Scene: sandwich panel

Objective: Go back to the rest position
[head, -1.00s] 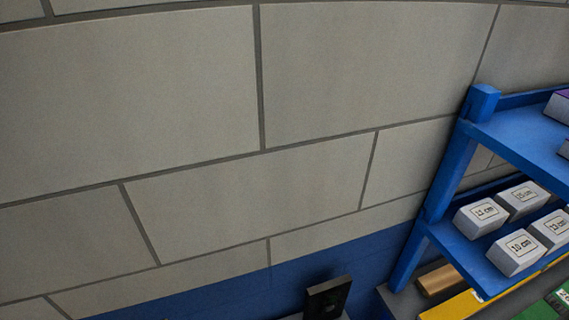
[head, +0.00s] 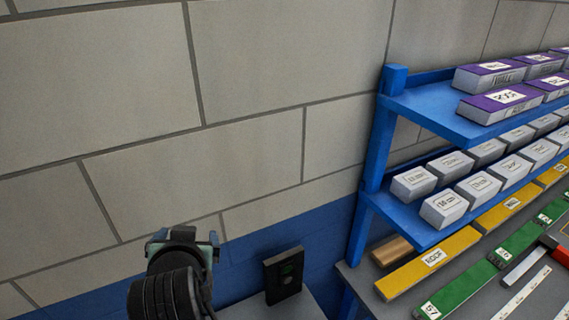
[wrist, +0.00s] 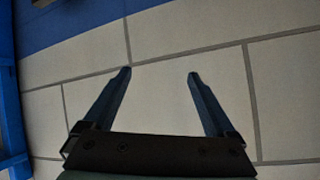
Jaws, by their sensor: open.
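My gripper (wrist: 160,75) shows in the wrist view with its two fingers spread apart and nothing between them. Behind the fingers is only the block wall (wrist: 180,55). In the head view, part of my arm shows at the lower left, in front of the wall; the fingertips cannot be made out there. My gripper touches nothing that I can see.
A blue shelf rack (head: 374,150) stands at the right with white boxes (head: 445,208) and purple-topped boxes (head: 500,96). Below it, a grey bench (head: 385,262) carries yellow bars (head: 428,262) and green bars (head: 450,290). A dark box (head: 284,275) stands left of the rack.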

